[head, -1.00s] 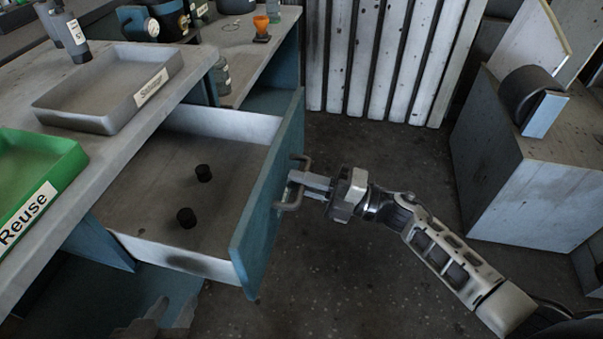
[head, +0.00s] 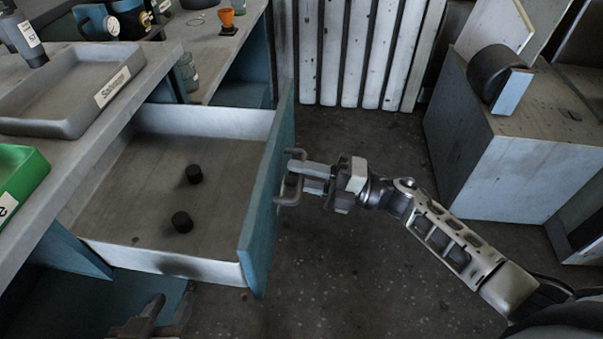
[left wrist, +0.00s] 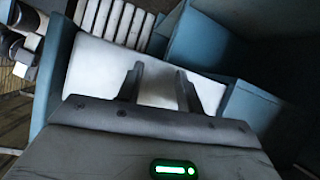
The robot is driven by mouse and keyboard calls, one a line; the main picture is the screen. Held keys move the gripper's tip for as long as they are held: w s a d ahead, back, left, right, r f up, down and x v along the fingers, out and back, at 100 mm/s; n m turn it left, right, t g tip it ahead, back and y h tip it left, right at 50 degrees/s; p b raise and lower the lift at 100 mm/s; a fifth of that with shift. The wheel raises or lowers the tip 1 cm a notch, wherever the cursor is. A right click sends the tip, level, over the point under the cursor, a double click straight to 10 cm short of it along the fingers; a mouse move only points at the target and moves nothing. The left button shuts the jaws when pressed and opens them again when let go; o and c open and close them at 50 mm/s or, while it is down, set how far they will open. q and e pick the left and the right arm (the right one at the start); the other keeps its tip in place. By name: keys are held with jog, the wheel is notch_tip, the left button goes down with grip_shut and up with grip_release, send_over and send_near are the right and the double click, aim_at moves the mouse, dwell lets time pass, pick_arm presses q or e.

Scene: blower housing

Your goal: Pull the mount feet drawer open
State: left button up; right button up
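The drawer (head: 150,210) stands pulled well out from under the bench, with its blue front panel (head: 268,190) to the right. Two short black round pieces, one nearer (head: 182,222) and one farther (head: 194,174), lie on its floor. A grey bar handle (head: 291,190) is fixed on the front. My right gripper (head: 307,177) is at the handle, its two fingers apart with a gap between them; exact contact is unclear. My left gripper (head: 160,312) is low beside the drawer's near side. In the left wrist view its fingers (left wrist: 160,85) are apart and empty.
A grey labelled tray (head: 75,125) and a green bin (head: 20,180) sit on the bench above the drawer. A grey box-like block (head: 500,150) stands at the right. Dark floor (head: 370,260) between drawer and block is clear apart from my right arm.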

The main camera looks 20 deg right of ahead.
jog(key=b+v, duration=0.2)
jog(key=v, duration=1.4)
